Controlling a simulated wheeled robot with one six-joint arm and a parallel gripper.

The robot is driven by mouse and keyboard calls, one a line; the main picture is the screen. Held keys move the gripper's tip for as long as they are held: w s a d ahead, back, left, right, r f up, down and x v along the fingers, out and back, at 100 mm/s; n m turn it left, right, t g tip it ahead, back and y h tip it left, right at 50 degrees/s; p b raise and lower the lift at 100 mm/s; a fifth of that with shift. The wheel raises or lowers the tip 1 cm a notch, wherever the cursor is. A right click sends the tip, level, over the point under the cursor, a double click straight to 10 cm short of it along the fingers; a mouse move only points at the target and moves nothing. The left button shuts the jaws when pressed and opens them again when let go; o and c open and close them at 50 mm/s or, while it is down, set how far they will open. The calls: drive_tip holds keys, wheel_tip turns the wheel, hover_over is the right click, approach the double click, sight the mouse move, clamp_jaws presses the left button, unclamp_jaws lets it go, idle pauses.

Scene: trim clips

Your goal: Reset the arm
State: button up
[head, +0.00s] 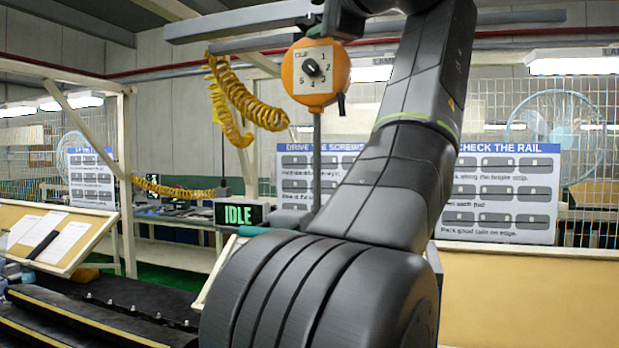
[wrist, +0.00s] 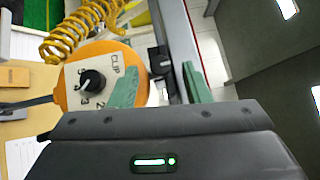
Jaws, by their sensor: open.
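My gripper (wrist: 160,88) shows in the wrist view as two green fingers standing apart, with nothing held between them. In that view the left finger overlaps the face of an orange dial box (wrist: 70,97) marked CLIP, with a black knob (wrist: 92,82). I cannot tell how far the finger is from the box. In the head view my dark arm rises through the middle and leaves the top edge, and the fingers cannot be made out. The orange dial box (head: 335,76) hangs left of the arm there.
Grey overhead rails (head: 240,20) and a coiled yellow hose (head: 221,100) are close to the dial box. A slanted board (head: 75,262) with papers is at left. Printed instruction boards (head: 505,190) stand behind my arm.

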drive_tip(key=shift+s, duration=0.15)
drive_tip(key=b+v, duration=0.3)
drive_tip(key=v, duration=0.9)
drive_tip(key=p+x, duration=0.3)
drive_tip(key=x, duration=1)
drive_tip(key=shift+w+a, duration=0.15)
drive_tip(key=shift+w, duration=0.2)
drive_tip(key=shift+f+m+b, duration=0.3)
drive_tip(key=shift+f+b, duration=0.05)
drive_tip(key=shift+b, duration=0.3)
drive_tip(key=shift+s+m+t+b, duration=0.15)
drive_tip(key=shift+m+t+b, duration=0.35)
drive_tip(key=shift+t+b, duration=0.3)
drive_tip(key=m+t+b, duration=0.1)
drive_tip(key=m+b, duration=0.1)
drive_tip(key=m+t+b, duration=0.1)
drive_tip(key=m+b, duration=0.1)
drive_tip(key=b, duration=0.1)
drive_tip(key=shift+a+f+t, duration=0.15)
drive_tip(key=shift+f+t, duration=0.2)
drive_tip(key=shift+t, duration=0.05)
drive_tip(key=m+t+h+b, duration=0.1)
drive_tip(key=m+h+b, duration=0.1)
drive_tip(key=shift+a+m+t, duration=0.1)
drive_tip(key=shift+m+t, duration=0.3)
drive_tip(key=shift+r+m+t+h, duration=0.1)
drive_tip(key=shift+m+t+h, duration=0.3)
drive_tip(key=shift+m+h, duration=0.25)
